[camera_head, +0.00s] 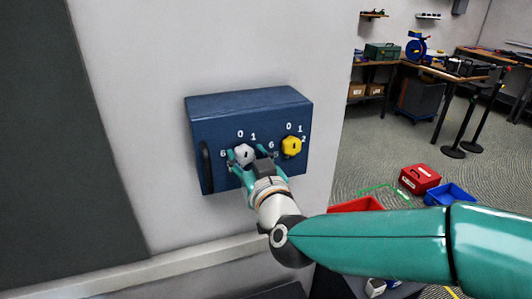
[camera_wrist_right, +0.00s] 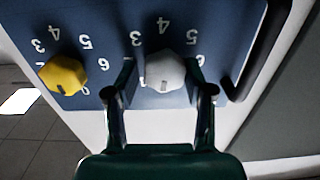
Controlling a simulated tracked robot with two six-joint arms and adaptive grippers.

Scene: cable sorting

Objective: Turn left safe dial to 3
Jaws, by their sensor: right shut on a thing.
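The blue safe (camera_head: 215,115) is on the pale wall, with two numbered dials on its front. The left dial is white (camera_head: 244,153). In the right wrist view, which is upside down, the white dial (camera_wrist_right: 165,72) has a small dark mark at its lower edge, on the side away from the printed 3 and 4. My right gripper (camera_head: 248,154) is shut on the white dial, one finger on each side of it, as the right wrist view also shows (camera_wrist_right: 163,78). The fingers hide some numbers. My left gripper is not in view.
The yellow right dial (camera_head: 291,146) is close beside my right gripper; it also shows in the right wrist view (camera_wrist_right: 63,75). A dark handle (camera_head: 207,167) is at the safe's left edge. A red box (camera_head: 420,179) and a blue bin (camera_head: 450,194) are on the floor.

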